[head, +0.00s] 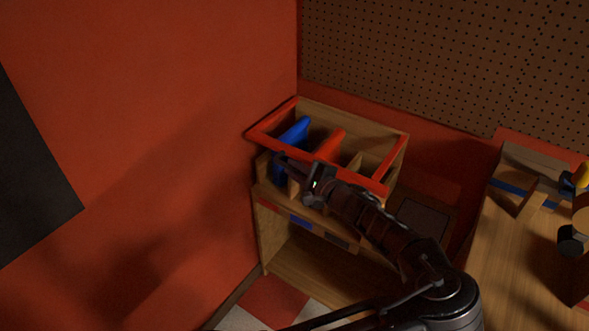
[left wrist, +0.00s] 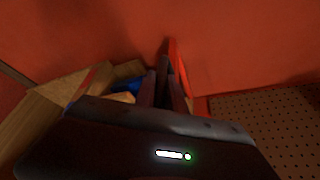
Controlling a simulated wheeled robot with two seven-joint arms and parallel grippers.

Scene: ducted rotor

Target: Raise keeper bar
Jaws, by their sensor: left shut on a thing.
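The red keeper bar (head: 365,181) is a U-shaped frame around the top of a wooden bin rack (head: 350,118). Its front rail runs across the rack's front, and its side arms reach back toward the wall. My left gripper (head: 281,162) is at the front rail, left of its middle, and is shut on it. In the left wrist view the red bar (left wrist: 176,62) shows at the fingers (left wrist: 164,85); the exact contact is dark. A blue piece (head: 294,134) stands in the left compartment and a red piece (head: 329,144) in the middle one. My forearm hides part of the rack's front.
A red wall stands close on the left and a pegboard (head: 440,60) behind. A wooden bench (head: 510,250) with wooden blocks and yellow and dark parts is at the right. An open shelf (head: 300,265) lies below the rack.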

